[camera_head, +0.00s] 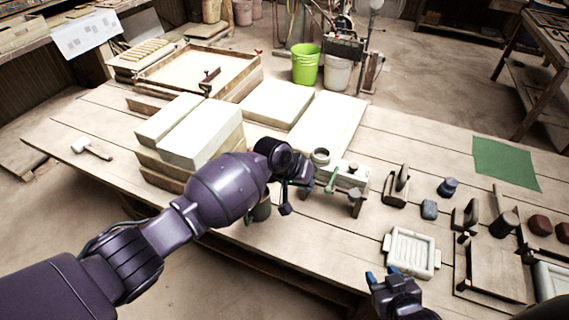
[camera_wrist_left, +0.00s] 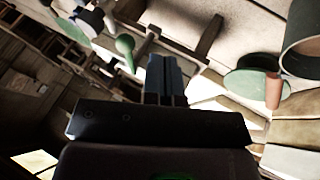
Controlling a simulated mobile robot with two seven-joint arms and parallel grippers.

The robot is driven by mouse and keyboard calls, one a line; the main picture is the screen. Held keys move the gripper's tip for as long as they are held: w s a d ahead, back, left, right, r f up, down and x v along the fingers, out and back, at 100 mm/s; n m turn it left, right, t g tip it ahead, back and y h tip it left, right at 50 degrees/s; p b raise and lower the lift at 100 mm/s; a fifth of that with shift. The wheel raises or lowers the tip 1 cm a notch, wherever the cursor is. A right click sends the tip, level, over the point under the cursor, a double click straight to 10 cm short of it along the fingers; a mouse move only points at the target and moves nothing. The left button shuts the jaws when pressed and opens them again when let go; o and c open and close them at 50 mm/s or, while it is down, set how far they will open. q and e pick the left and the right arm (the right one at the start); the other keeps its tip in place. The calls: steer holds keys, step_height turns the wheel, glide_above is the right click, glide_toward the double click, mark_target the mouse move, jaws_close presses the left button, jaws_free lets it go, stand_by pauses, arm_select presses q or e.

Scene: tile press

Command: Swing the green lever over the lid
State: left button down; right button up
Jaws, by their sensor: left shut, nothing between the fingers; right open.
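The press (camera_head: 350,178) is a pale block with dark legs near the table's front edge. Its green lever (camera_head: 332,181) slants down at the block's left front. I cannot clearly make out the lid. In the left wrist view the lever (camera_wrist_left: 125,47) ends in a round green knob, left of my left gripper (camera_wrist_left: 165,62). That gripper is shut and empty, with its fingers apart from the lever in the picture. In the head view my left wrist is just left of the press and hides part of that area. My right gripper (camera_head: 382,275) is open and empty below the white tray.
The white tray (camera_head: 411,252) lies right of the press. Pale slabs (camera_head: 195,135) are stacked to the left. Small blocks and stamps (camera_head: 429,209) stand to the right.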

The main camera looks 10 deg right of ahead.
arm_select(q)
steer(key=v, duration=1)
steer(key=shift+a, duration=0.45)
steer(key=shift+r, duration=0.15)
